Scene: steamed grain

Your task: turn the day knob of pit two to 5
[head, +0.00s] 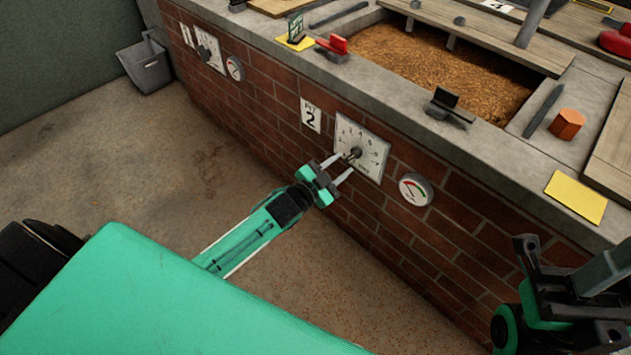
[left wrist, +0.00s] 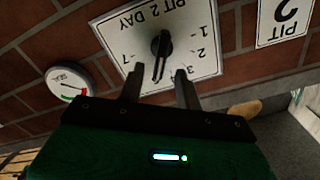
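The pit two day knob (head: 355,153) is a dark knob on a white numbered dial plate (head: 374,167) on the brick wall, right of the PIT 2 sign (head: 311,115). My left gripper (head: 341,166) is open at the knob, its two pale fingers apart. In the left wrist view the plate is upside down, and the knob (left wrist: 162,44) points down the picture between the open fingers of the left gripper (left wrist: 157,76). The number at its tip is hidden; 1, 2, 3 and 7 show. My right gripper (head: 527,258) is at the lower right, away from the dial; its opening is unclear.
A round gauge (head: 415,189) is right of the dial; another dial (head: 208,50) is farther left. Grain (head: 440,70) fills the open pit.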

